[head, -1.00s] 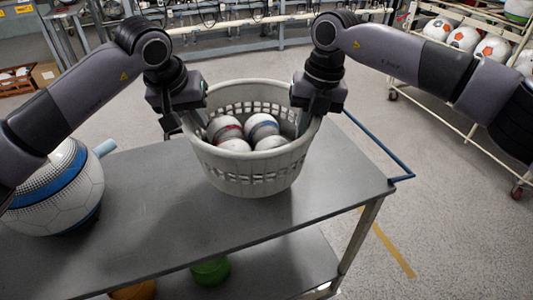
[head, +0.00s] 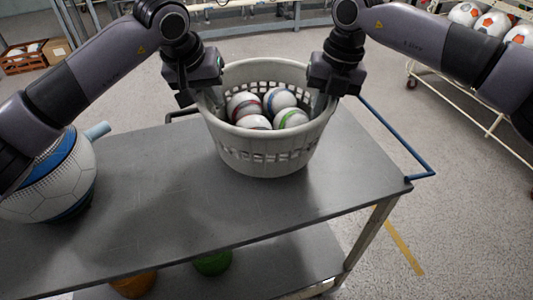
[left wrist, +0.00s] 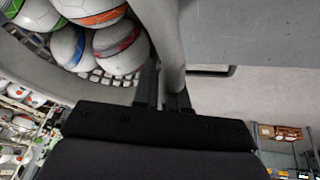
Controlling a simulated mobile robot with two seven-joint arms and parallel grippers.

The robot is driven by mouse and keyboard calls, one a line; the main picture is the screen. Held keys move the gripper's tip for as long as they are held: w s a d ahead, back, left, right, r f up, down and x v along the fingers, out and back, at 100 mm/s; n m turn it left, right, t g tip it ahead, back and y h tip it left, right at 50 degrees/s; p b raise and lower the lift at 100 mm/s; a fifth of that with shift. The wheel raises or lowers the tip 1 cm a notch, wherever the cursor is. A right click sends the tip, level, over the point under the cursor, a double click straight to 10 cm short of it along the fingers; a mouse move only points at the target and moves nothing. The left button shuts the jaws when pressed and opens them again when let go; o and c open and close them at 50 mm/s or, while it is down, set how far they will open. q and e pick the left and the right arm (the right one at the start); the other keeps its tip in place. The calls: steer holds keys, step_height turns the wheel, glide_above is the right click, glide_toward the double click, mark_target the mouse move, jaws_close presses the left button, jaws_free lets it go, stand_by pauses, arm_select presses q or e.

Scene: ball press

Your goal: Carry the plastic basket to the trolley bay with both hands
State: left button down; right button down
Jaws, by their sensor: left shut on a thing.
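The plastic basket (head: 262,155) is light grey with a slotted wall and holds several balls (head: 262,108). It appears upright over the grey cart top (head: 350,155). I cannot tell whether its base touches. My left gripper (head: 207,98) is shut on the basket's left rim. In the left wrist view, my left gripper's fingers (left wrist: 163,95) pinch the pale rim (left wrist: 166,45), with balls (left wrist: 118,45) beside it. My right gripper (head: 323,102) sits at the right rim, apparently clamped on it, its fingertips partly hidden. The trolley bay cannot be made out for certain.
A large blue-and-white ball (head: 62,185) rests on the cart's left end. Green (head: 212,262) and orange (head: 133,284) objects sit on the lower shelf. A blue handle (head: 400,140) borders the right end. A ball rack (head: 465,95) stands beyond; the floor between is clear.

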arm_select(q)
steer(key=shift+a+f, duration=0.1)
steer(key=shift+f, duration=0.05)
arm_select(e)
steer(key=shift+f, duration=0.2)
